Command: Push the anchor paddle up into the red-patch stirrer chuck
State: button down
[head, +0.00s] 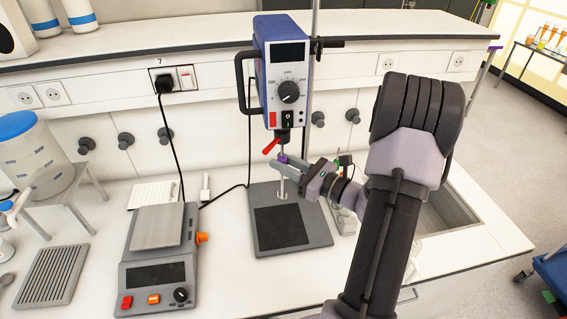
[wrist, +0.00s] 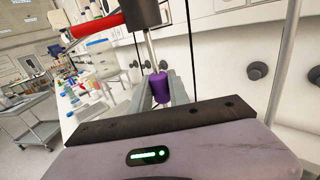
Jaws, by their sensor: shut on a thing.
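The blue stirrer motor (head: 283,75) stands on a post, with a small red patch (head: 272,120) low on its front. Its dark chuck (head: 283,134) hangs below, with a red lever (head: 271,146); in the wrist view the chuck (wrist: 141,13) is at the top. My gripper (head: 284,162) is shut on the purple sleeve (wrist: 160,88) of the anchor paddle (head: 283,188), just under the chuck. The paddle's metal shaft (wrist: 151,52) rises from the sleeve to the chuck's underside. I cannot tell whether its tip is inside. The paddle hangs roughly upright above the base plate.
The stirrer's base plate (head: 312,237) lies under the paddle. A hotplate (head: 158,260) stands to its left, and a sink (head: 447,212) lies to the right behind my arm. The post (wrist: 284,65) rises close by on the right in the wrist view. A black cable (head: 222,196) runs left.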

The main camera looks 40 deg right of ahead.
aim_at(284, 158)
jog(key=shift+r+p, duration=0.95)
jog(key=shift+r, duration=0.7)
dwell(0.4)
jog(key=c, duration=1.2)
grip_release()
jog(key=shift+o, duration=0.2)
